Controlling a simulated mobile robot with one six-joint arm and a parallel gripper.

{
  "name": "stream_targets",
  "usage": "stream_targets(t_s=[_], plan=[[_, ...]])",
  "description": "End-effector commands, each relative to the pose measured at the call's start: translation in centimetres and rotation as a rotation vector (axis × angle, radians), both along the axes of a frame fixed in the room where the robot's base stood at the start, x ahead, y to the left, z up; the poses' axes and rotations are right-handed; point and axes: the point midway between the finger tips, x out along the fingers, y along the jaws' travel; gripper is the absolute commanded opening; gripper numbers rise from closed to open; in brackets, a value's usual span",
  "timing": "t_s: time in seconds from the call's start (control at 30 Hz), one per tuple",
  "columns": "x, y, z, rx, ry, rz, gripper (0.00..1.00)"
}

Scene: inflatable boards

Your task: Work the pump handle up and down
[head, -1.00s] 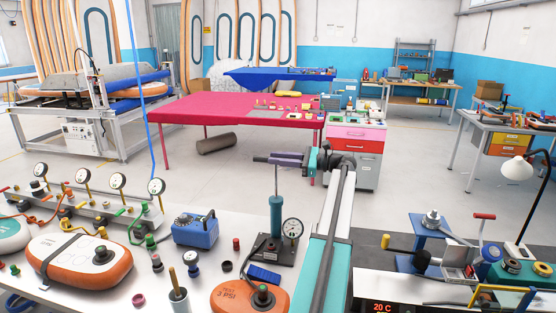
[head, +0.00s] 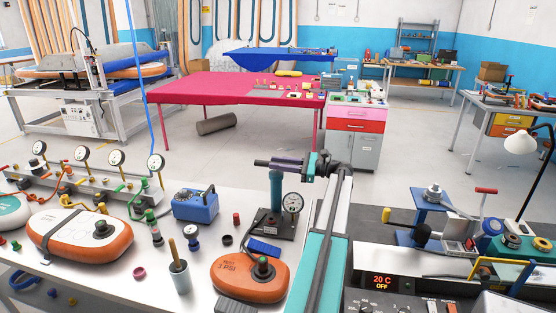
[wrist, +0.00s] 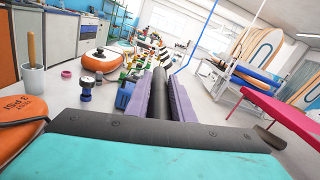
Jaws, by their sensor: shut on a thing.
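The pump (head: 276,193) stands upright on the bench, a teal cylinder on a dark base with a round white gauge (head: 293,203) beside it. Its dark handle (head: 260,163) lies crosswise just above the cylinder top, with almost no rod showing. My gripper (head: 283,164) has purple fingers and is shut on the handle, coming in from the right. In the wrist view the dark handle (wrist: 160,92) runs between the two purple fingers, its near part hidden by my gripper.
An orange pad (head: 250,276) lies in front of the pump, and a blue box (head: 195,205) stands to its left. A grey cup (head: 179,276) with a wooden stick stands front left. A black device with a red display (head: 383,282) is at the right.

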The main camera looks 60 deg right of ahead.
Motion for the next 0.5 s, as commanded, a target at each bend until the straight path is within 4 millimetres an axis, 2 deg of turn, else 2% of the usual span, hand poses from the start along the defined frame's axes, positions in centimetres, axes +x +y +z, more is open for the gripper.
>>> stream_targets(t_s=[0.03,0.23,0.27,0.33,0.37,0.5], plan=[[-0.16,0.06,-1.54,0.008,0.022,-0.002,0.00],[-0.21,0.10,-1.60,0.009,0.023,-0.002,0.00],[-0.22,0.10,-1.61,0.009,0.023,-0.002,0.24],[-0.21,0.11,-1.56,0.008,0.021,-0.002,0.36],[-0.19,0.11,-1.50,0.008,0.021,-0.002,0.39],[-0.16,0.11,-1.24,0.006,0.019,0.000,0.39]])
